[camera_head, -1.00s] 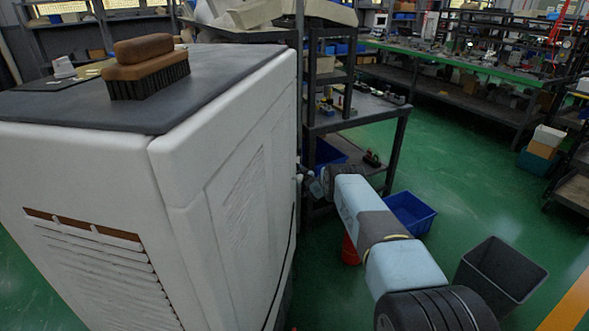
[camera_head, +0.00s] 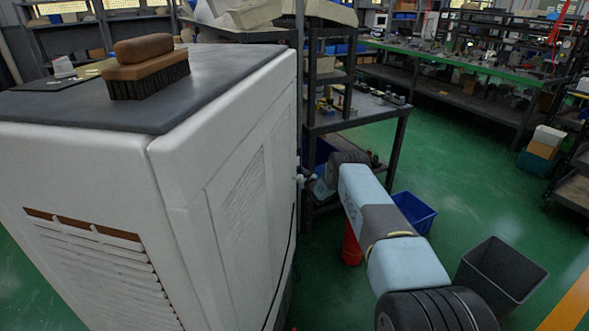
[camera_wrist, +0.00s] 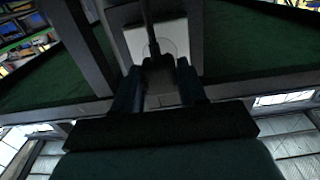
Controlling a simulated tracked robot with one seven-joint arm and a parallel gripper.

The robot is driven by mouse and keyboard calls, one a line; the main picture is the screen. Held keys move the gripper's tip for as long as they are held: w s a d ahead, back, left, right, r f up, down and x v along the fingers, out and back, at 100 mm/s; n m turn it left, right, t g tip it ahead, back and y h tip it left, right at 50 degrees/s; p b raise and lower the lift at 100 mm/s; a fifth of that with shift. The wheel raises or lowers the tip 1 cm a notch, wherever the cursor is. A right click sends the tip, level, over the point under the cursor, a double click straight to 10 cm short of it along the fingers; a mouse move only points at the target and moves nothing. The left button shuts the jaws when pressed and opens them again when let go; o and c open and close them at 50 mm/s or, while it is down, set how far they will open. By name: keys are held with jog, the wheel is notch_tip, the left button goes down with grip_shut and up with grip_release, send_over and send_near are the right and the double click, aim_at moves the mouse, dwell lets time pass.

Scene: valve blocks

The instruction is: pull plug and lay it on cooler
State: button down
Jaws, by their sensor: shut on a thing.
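The cooler (camera_head: 187,170) is the large white cabinet at the left of the head view, with a flat dark top (camera_head: 60,113). My gripper (camera_head: 308,184) is small and partly hidden beside the cooler's far right edge. In the wrist view my gripper (camera_wrist: 160,84) is shut on the dark plug (camera_wrist: 157,70), with a finger on each side. A dark cord (camera_wrist: 148,25) runs up from the plug. A white plate (camera_wrist: 172,38) with a round face lies behind the plug. I cannot tell whether the plug sits in it.
A brown brush (camera_head: 147,70) and a small white object (camera_head: 64,67) lie on the cooler's top; its front part is bare. A dark metal shelf (camera_head: 352,122) stands behind my arm. A blue bin (camera_head: 415,212) and a grey bin (camera_head: 500,277) are on the green floor.

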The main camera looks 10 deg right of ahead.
jog(key=shift+v, duration=1.05)
